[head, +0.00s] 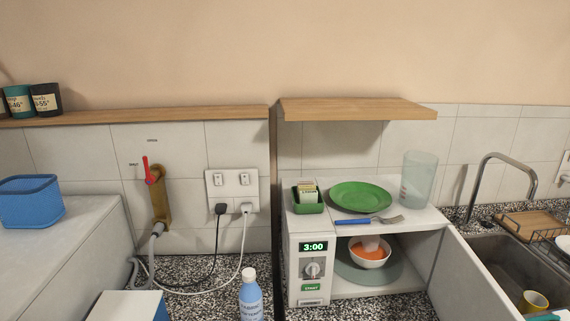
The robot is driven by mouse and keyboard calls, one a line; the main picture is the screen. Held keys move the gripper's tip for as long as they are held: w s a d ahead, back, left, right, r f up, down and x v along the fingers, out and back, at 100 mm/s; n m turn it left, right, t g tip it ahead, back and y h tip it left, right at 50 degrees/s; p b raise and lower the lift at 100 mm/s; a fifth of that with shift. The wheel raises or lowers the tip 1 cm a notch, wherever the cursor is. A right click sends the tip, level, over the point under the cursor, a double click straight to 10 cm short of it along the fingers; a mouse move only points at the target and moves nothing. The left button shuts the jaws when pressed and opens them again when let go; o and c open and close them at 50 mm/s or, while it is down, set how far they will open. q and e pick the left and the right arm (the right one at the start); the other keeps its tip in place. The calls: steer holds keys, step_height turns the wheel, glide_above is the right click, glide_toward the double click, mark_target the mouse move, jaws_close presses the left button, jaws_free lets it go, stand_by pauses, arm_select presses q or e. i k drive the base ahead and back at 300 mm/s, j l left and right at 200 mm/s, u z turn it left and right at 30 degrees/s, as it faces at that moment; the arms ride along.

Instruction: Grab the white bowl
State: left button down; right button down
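The white bowl (369,259) sits inside the open microwave (306,270), on a grey-green round plate (345,268). The microwave door (478,268) is swung open to the right. Neither of my grippers shows in the head view.
On the microwave lie a green plate (360,196), a blue-handled fork (368,220), a green container (308,200) and a clear tumbler (418,178). A wooden shelf (358,109) hangs above. A blue bottle (250,297) stands left; a sink (505,270) lies right.

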mark_target(369, 251)
steer(key=l, duration=2.45)
steer(key=u, duration=0.05)
